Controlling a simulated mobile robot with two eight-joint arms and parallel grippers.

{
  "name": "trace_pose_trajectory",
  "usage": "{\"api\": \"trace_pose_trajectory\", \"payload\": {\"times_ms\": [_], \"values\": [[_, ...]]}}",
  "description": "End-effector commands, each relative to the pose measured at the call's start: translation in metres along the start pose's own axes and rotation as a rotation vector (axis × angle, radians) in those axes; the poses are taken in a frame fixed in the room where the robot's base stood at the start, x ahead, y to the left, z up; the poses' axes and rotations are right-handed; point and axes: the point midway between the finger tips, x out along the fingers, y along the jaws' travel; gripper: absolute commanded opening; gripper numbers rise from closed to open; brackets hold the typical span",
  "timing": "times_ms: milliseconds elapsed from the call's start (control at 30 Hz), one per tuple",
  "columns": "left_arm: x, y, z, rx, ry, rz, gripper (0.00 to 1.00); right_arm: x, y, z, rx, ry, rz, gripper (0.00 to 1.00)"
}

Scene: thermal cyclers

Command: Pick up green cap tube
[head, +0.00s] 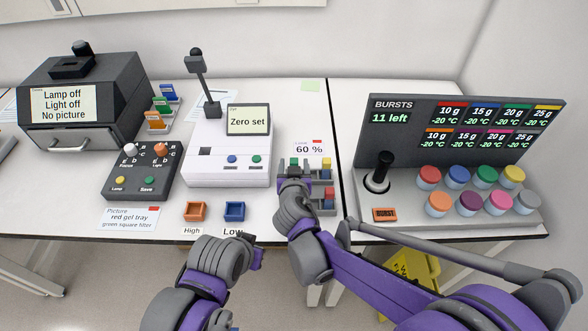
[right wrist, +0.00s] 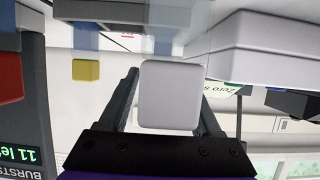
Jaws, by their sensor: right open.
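A green-capped tube (head: 294,162) stands at the back left of a small grey rack (head: 314,181) in the head view. My right gripper (head: 292,180) is at the rack's left side, just in front of the green cap, and hides part of the rack. In the right wrist view its two fingers (right wrist: 167,95) are apart, with a pale grey block (right wrist: 170,95) showing between them; I cannot tell whether they touch it. No green cap is clear in that view. My left gripper (head: 254,251) is low in front of the table, its jaws unclear.
A white device reading "Zero set" (head: 227,160) stands left of the rack, and the bursts console (head: 450,206) stands right. Orange (head: 195,211) and blue (head: 234,211) trays lie at the front edge.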

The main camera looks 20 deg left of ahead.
Motion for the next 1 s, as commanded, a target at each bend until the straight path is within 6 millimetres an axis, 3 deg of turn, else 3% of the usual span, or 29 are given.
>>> {"api": "trace_pose_trajectory", "payload": {"times_ms": [67, 367, 767, 1000], "values": [[0.000, 0.000, 0.000, 0.000, 0.000, 0.000, 0.00, 0.000, 0.000, 0.000, 0.000, 0.000, 0.000, 0.54], [0.000, 0.000, 0.000, 0.000, 0.000, 0.000, 0.00, 0.000, 0.000, 0.000, 0.000, 0.000, 0.000, 0.00], [-0.001, 0.000, -0.001, 0.000, 0.001, 0.000, 0.00, -0.002, 0.000, -0.003, 0.000, 0.001, 0.000, 0.00], [-0.006, 0.000, -0.007, 0.000, 0.007, 0.000, 0.00, -0.017, 0.000, -0.041, -0.001, 0.002, -0.001, 0.00]]}}
